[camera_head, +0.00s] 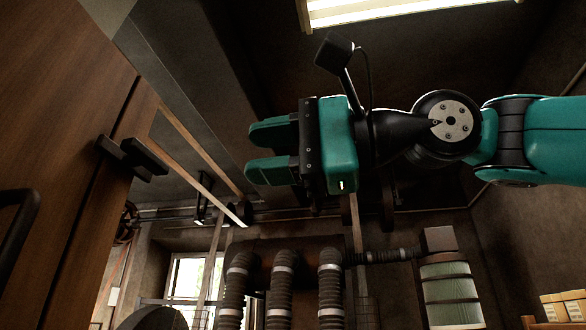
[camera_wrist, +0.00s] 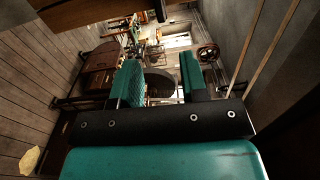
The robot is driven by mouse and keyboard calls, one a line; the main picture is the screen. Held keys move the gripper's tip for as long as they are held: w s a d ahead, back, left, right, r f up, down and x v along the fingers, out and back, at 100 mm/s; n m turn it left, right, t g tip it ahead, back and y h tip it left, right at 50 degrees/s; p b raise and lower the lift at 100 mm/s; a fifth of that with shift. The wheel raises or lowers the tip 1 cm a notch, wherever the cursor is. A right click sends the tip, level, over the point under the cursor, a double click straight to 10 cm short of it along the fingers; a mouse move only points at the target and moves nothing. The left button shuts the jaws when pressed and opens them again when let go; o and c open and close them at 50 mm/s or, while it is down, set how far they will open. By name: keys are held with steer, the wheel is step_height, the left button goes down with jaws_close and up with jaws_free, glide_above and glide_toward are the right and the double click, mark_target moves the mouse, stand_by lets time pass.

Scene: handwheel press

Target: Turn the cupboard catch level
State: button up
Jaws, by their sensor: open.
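The cupboard catch (camera_head: 132,157) is a dark block on the brown wooden cupboard (camera_head: 75,110), at the left of the head view. It lies across the dark seam by the door's edge and slants down to the right in the picture; the tilted view does not show its true angle. My gripper (camera_head: 250,153) is to the right of the catch, apart from it, with its two teal fingers pointing left. It is open and empty. In the wrist view its fingers (camera_wrist: 158,75) stand apart with nothing between them. I cannot make out the catch for certain there.
A black bar handle (camera_head: 18,225) stands out from the cupboard at the lower left. Ribbed dark pipes (camera_head: 281,285) and a pale green cylinder (camera_head: 448,290) stand behind, below my arm. Open air lies between my fingers and the catch. A handwheel (camera_wrist: 208,53) shows in the wrist view.

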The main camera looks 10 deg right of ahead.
steer(key=shift+v, duration=1.5)
steer(key=w+d+f+n+g+h+b, duration=0.1)
steer(key=w+f+n+h+b, duration=0.2)
steer(key=f, duration=1.4)
steer(key=w+d+f+n+h+b, duration=0.1)
steer(key=w+f+n+h+b, duration=0.2)
steer(key=f, duration=1.3)
steer(key=s+d+f+n+g+h+b, duration=0.2)
steer(key=s+f, duration=0.3)
steer(key=f, duration=0.7)
steer(key=s+d+f+n+g+h+b, duration=0.1)
steer(key=s+d+f+n+g+h, duration=0.2)
steer(key=f, duration=1)
steer(key=s+d+g+h, duration=0.1)
steer(key=s+d, duration=0.1)
steer(key=s, duration=0.1)
steer(key=shift+n+b, duration=0.35)
steer(key=shift+n, duration=0.05)
steer(key=shift+d, duration=0.1)
